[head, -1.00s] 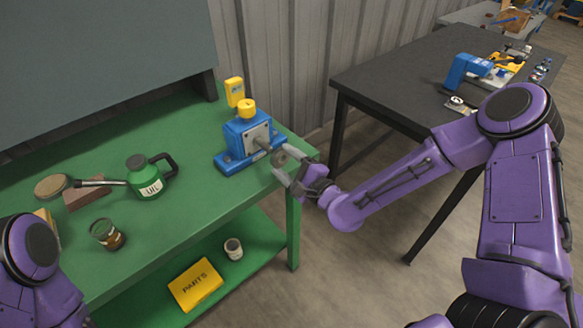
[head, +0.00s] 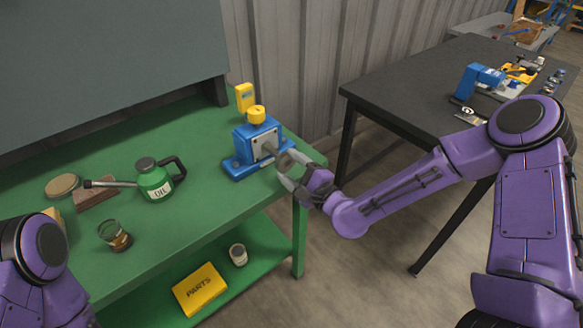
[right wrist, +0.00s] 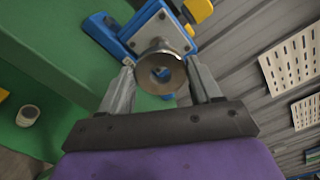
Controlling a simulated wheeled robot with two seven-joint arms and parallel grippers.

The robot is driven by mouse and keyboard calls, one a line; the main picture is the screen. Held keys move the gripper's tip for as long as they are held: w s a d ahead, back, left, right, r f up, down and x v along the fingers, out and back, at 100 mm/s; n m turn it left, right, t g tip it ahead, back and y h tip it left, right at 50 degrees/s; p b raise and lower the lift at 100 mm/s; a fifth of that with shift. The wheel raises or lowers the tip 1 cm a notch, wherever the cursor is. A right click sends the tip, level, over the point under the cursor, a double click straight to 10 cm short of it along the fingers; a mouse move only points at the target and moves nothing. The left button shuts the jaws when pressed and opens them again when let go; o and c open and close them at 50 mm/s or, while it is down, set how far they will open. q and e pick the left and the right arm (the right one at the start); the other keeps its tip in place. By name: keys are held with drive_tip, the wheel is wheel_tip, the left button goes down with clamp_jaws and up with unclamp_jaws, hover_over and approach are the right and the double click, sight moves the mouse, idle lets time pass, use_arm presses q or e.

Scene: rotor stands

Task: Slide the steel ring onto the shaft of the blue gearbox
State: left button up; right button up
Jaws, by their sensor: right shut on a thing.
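The blue gearbox (head: 243,163) stands at the right end of the green bench, with a yellow cap on top and a grey face plate. Its shaft (head: 268,150) points toward my right gripper (head: 288,166). That gripper is shut on the steel ring (head: 286,160), in front of the shaft's end. In the right wrist view the ring (right wrist: 148,82) sits between the two fingertips, its hole facing the camera. The shaft (right wrist: 157,44) shows partly behind the ring, roughly in line. I cannot tell whether its tip is inside the hole. My left gripper is out of view.
A yellow parts box (head: 200,291) lies on the lower shelf. A dark table (head: 400,95) stands at the right.

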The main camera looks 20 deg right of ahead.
sight(274, 151)
drive_tip(key=shift+w, duration=0.1)
drive_tip(key=shift+w+a, duration=0.2)
drive_tip(key=shift+w, duration=0.1)
drive_tip(key=shift+w, duration=0.15)
idle(0.4)
drive_tip(key=shift+w+a+b, duration=0.2)
drive_tip(key=shift+w+b, duration=0.15)
drive_tip(key=shift+w, duration=0.35)
drive_tip(key=shift+b+x, duration=0.45)
drive_tip(key=shift+x, duration=0.7)
drive_tip(key=shift+w+a, duration=0.2)
drive_tip(key=shift+w, duration=0.2)
drive_tip(key=shift+w+a+b, duration=0.25)
drive_tip(key=shift+w+b, duration=0.1)
drive_tip(key=shift+w, duration=0.3)
